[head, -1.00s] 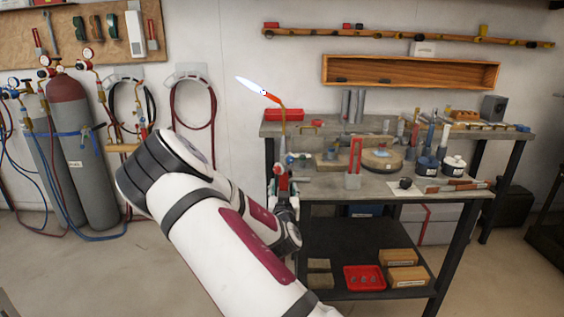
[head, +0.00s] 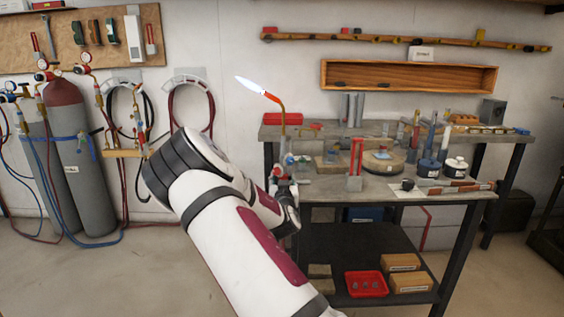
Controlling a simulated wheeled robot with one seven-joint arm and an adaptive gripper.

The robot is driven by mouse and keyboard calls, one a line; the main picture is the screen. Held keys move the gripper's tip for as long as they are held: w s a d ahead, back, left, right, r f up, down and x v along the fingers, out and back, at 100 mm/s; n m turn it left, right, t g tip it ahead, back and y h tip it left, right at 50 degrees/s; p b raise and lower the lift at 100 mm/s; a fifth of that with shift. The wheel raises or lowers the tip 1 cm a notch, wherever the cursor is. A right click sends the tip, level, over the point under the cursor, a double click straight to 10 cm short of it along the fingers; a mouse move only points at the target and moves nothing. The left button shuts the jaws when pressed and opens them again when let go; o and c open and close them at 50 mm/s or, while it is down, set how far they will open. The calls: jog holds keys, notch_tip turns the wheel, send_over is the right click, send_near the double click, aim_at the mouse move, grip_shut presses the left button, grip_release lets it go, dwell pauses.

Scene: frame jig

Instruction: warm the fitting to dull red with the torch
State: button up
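The lit torch (head: 283,122) stands upright with a thin bent neck, its orange tip pointing up and left. A pale blue-white flame (head: 252,86) leaves the tip into open air in front of the wall. My gripper (head: 283,183) is at the torch's lower body, seemingly closed around it; my arm hides part of the fingers. The flame touches nothing. I cannot tell for sure which small piece is the fitting. A small piece sits on a round block (head: 383,161) on the bench, and it shows no clear glow.
The steel bench (head: 330,189) carries a red upright stand (head: 356,163), jars (head: 429,167) and tools on a white sheet (head: 442,189). A red tray (head: 367,284) is on the lower shelf. Gas cylinders (head: 85,165) with hoses stand at left.

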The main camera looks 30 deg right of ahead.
aim_at(283, 157)
grip_shut()
jog(key=shift+r, duration=0.15)
jog(key=shift+r+p, duration=2.2)
jog(key=shift+r, duration=2)
jog(key=p+v, duration=0.2)
jog(key=v, duration=0.6)
jog(key=shift+w, duration=0.1)
